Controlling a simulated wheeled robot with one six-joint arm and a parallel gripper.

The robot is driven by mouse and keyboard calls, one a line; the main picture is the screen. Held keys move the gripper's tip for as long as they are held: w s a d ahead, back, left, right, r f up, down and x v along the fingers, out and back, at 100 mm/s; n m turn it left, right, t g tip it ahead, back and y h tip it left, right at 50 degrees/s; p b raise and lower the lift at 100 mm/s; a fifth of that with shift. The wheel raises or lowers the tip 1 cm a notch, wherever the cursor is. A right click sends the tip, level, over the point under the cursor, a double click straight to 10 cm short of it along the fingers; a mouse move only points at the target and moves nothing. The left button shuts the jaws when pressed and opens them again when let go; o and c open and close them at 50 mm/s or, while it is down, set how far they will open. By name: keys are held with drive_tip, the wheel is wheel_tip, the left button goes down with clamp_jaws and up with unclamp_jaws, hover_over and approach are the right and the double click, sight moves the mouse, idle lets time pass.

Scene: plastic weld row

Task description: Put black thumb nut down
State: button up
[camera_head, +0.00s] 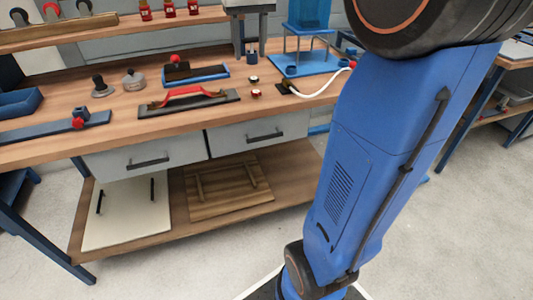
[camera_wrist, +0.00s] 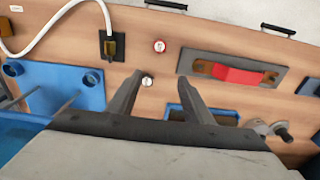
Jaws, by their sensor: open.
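The black thumb nut (camera_head: 253,79) is a small dark round piece with a pale top, standing on the wooden bench. In the wrist view the nut (camera_wrist: 148,81) shows between my fingers, closer to the left finger. My gripper (camera_head: 251,58) is open above the bench, and its two dark fingers (camera_wrist: 160,77) are spread apart. It appears not to grip the nut. I cannot tell whether the left finger touches it.
A similar red piece (camera_head: 256,93) stands close by. A blue fixture (camera_head: 302,62) and a white cable (camera_head: 322,85) are to the right.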

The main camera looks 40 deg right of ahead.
drive_tip(key=s+a+f+n+t, duration=0.1)
drive_tip(key=s+a+f+t, duration=0.1)
drive_tip(key=s+a+f, duration=0.3)
drive_tip(key=s+a+f+n+t, duration=0.2)
drive_tip(key=s+a+f, duration=0.4)
drive_tip(key=s+f, duration=0.7)
drive_tip(key=s, duration=0.7)
drive_tip(key=shift+a+f, duration=0.3)
drive_tip(key=shift+f, duration=0.05)
